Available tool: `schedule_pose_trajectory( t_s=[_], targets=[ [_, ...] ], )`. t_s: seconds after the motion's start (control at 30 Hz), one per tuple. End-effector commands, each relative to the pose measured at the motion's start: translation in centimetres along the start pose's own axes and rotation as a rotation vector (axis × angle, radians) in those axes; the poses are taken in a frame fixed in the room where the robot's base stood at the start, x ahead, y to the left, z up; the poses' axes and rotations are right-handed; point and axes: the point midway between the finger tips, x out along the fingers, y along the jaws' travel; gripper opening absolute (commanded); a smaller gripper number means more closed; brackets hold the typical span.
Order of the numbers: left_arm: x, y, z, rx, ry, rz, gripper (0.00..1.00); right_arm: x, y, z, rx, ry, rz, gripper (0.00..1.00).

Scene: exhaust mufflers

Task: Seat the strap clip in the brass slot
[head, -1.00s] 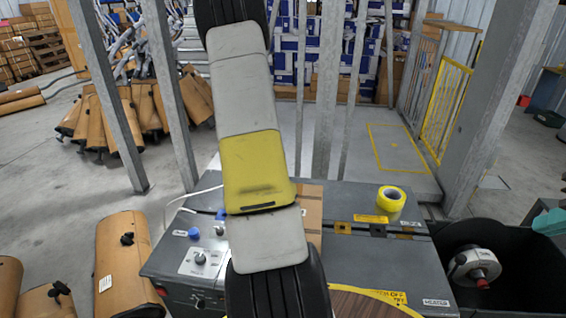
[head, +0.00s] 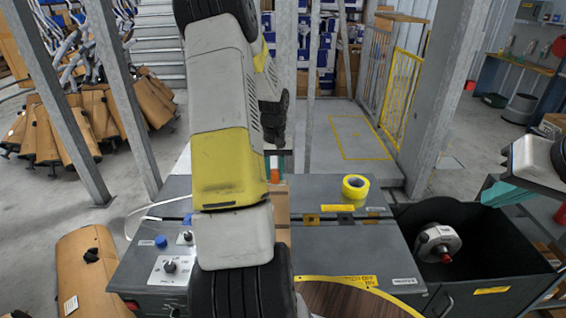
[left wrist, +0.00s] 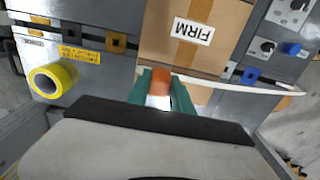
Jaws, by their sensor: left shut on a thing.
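My left gripper (left wrist: 160,90) has teal fingers shut on a small orange and white piece, apparently the strap clip (left wrist: 160,82). Its orange part faces away from the wrist, above the cardboard box. In the head view the clip (head: 274,176) shows just right of my left arm, which hides most of the gripper. The brass slot (head: 311,219) is a brass-coloured square on the grey bench top, right of the box; it also shows in the left wrist view (left wrist: 117,42). The clip is apart from it. My right gripper (head: 509,193) shows teal fingers at the right; its opening is unclear.
A yellow tape roll (head: 355,186) lies beyond the slot. A black bin (head: 480,250) with a metal part stands at right. Knobs (head: 170,267) are at left.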

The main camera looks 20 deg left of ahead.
Motion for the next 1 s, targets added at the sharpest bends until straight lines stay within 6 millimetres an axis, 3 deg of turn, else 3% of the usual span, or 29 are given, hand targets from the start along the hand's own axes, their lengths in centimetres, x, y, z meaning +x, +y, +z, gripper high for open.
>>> schedule_pose_trajectory(
  t_s=[0.53,1.0],
  targets=[
    [0.0,8.4,0.0,0.004,-0.001,0.0,0.0,0.0,0.0,0.0,0.0,0.0,0.0,0.0],
    [6.7,11.0,0.1,0.002,-0.003,-0.001,0.0,0.0,0.0,0.0,0.0,0.0,0.0,0.0]
  ],
)
